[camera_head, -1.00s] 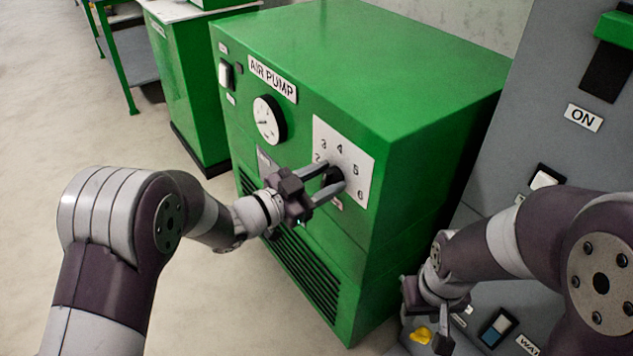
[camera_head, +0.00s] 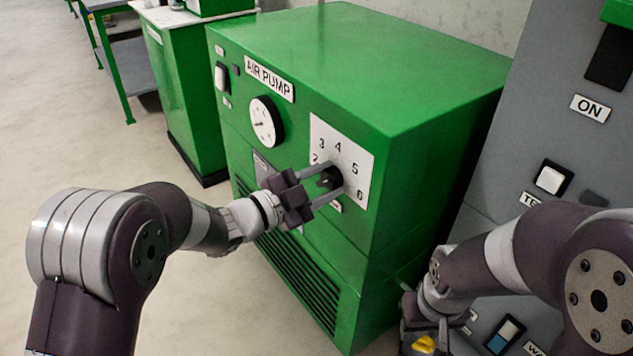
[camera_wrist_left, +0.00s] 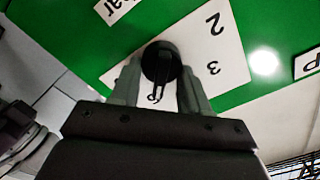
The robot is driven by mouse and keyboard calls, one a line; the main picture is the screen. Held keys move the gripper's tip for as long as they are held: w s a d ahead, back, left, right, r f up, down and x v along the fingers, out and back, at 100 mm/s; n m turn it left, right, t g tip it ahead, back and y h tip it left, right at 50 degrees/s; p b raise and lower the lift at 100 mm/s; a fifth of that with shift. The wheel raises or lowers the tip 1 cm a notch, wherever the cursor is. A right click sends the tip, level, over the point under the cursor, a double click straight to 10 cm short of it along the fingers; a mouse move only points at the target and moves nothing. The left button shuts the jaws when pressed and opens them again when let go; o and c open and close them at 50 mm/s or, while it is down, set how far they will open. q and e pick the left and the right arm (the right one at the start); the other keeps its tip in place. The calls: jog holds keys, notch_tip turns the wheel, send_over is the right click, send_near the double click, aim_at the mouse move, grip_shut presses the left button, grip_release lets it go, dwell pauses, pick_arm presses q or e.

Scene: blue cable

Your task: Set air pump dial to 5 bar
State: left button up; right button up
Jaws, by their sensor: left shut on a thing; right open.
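The green air pump (camera_head: 420,85) carries a white dial plate (camera_head: 355,155) with numbers from 2 to 6 visible. A dark dial knob (camera_head: 330,178) sits at the plate's middle. My left gripper (camera_head: 328,181) is shut on the knob, one finger on each side. In the left wrist view the black knob (camera_wrist_left: 160,62) sits between the fingers (camera_wrist_left: 160,82), with 2 and 3 readable on the plate (camera_wrist_left: 215,45). The knob's pointer direction is hard to tell. My right gripper (camera_head: 425,325) is open at the lower right, away from the dial, partly hidden by its arm.
A round white gauge (camera_head: 266,121) is left of the dial, under the AIR PUMP label (camera_head: 269,78). A grey panel (camera_head: 505,130) with switches stands at the right. A yellow part (camera_head: 424,344) lies near my right gripper. Floor at left is clear.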

pick_arm(q)
jog(key=shift+w+r, duration=0.15)
jog(key=shift+r, duration=0.2)
jog(key=o, duration=1)
jog(key=shift+o, duration=0.2)
jog(key=shift+f, duration=0.2)
jog(key=p+v, duration=0.3)
jog(key=v, duration=1)
